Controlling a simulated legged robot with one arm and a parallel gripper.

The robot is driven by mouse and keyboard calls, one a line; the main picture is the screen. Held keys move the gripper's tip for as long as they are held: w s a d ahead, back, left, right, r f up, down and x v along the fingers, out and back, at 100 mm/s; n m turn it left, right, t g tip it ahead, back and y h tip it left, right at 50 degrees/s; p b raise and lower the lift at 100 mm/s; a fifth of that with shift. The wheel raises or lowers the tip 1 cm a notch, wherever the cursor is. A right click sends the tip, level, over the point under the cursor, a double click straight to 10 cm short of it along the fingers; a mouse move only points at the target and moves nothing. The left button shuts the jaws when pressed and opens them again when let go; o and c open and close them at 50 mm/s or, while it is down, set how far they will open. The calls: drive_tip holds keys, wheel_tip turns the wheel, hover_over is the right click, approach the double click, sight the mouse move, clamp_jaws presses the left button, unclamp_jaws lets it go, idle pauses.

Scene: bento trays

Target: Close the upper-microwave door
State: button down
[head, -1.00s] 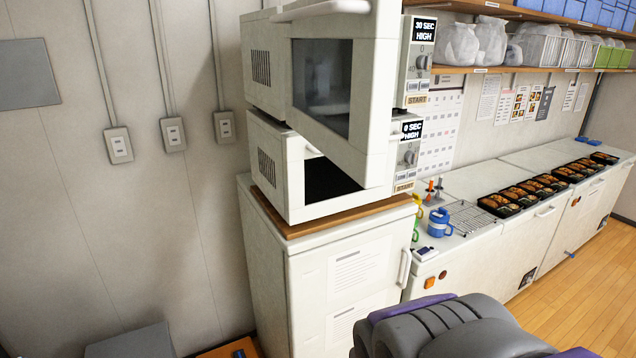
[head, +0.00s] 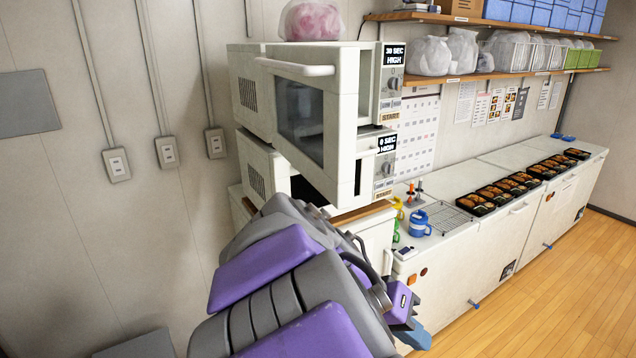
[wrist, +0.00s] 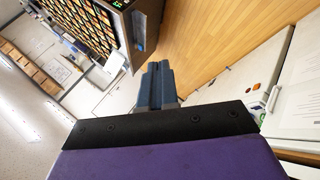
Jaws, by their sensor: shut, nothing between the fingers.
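The upper microwave (head: 250,90) is white and stands on the lower microwave (head: 260,165). Its door (head: 345,130) is open and stands out from the body, with a dark window and a pale bar handle (head: 295,68) along its top. My gripper (head: 412,336) is low at the right, below and to the right of the door, and does not touch it. Its blue fingers (wrist: 157,85) are together and empty in the wrist view. My arm hides part of the lower microwave and the cabinet beneath.
A pink bag (head: 310,20) lies on top of the upper microwave. A white counter (head: 490,225) to the right holds a blue mug (head: 420,224), a wire rack and several bento trays (head: 510,185). Wooden floor (head: 540,300) is clear at the right.

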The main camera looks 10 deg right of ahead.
drive_tip(key=w+a+r+m+t+h+p, duration=0.1)
drive_tip(key=w+a+r+m+h+p, duration=0.3)
drive_tip(key=w+a+r, duration=0.5)
drive_tip(key=w+a+r+m+t+h+p, duration=0.1)
drive_tip(key=w+a+r+t+h+p, duration=0.1)
drive_tip(key=a, duration=0.5)
drive_tip(key=w+a+r+m+t+h+p, duration=0.2)
drive_tip(key=w+a+r+t+h+p, duration=0.1)
drive_tip(key=w+a+r, duration=0.2)
drive_tip(key=w+a, duration=0.1)
drive_tip(key=a, duration=0.1)
drive_tip(key=shift+w+a+r+t, duration=0.15)
drive_tip(key=shift+a+r+t, duration=0.1)
drive_tip(key=shift+a+t, duration=0.15)
drive_tip(key=shift+w, duration=0.15)
